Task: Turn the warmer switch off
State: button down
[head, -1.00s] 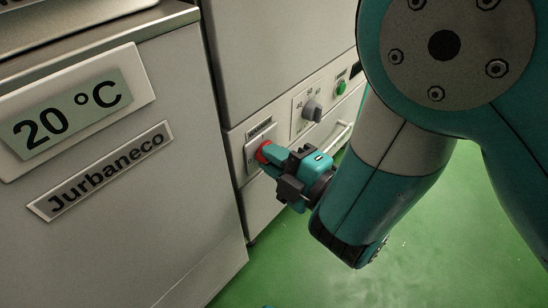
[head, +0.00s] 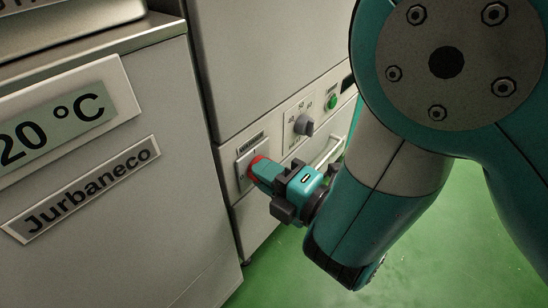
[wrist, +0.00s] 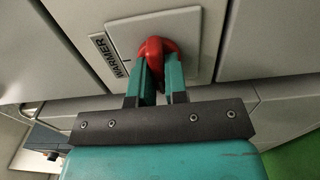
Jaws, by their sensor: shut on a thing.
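The warmer switch is a red knob (head: 255,163) on a pale square plate, low on the grey machine front. In the wrist view the red knob (wrist: 155,46) stands out from its plate (wrist: 190,35), beside a label reading WARMER (wrist: 109,55). My gripper (head: 264,173) reaches the knob from the right and is shut on it. In the wrist view the two teal fingers of my gripper (wrist: 159,72) hold the knob from both sides. The fingers hide part of the knob and of the plate's markings, so its exact setting is unclear.
A grey dial (head: 303,125) and a green button (head: 332,101) sit to the right on the same panel. A handle bar (head: 328,153) is below them, near my gripper. A cabinet with a 20 °C display (head: 55,122) stands close at left. Green floor (head: 440,250) is clear.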

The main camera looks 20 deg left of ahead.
jog(key=c, duration=1.1)
grip_release()
jog(key=shift+c, duration=0.2)
jog(key=shift+d, duration=0.1)
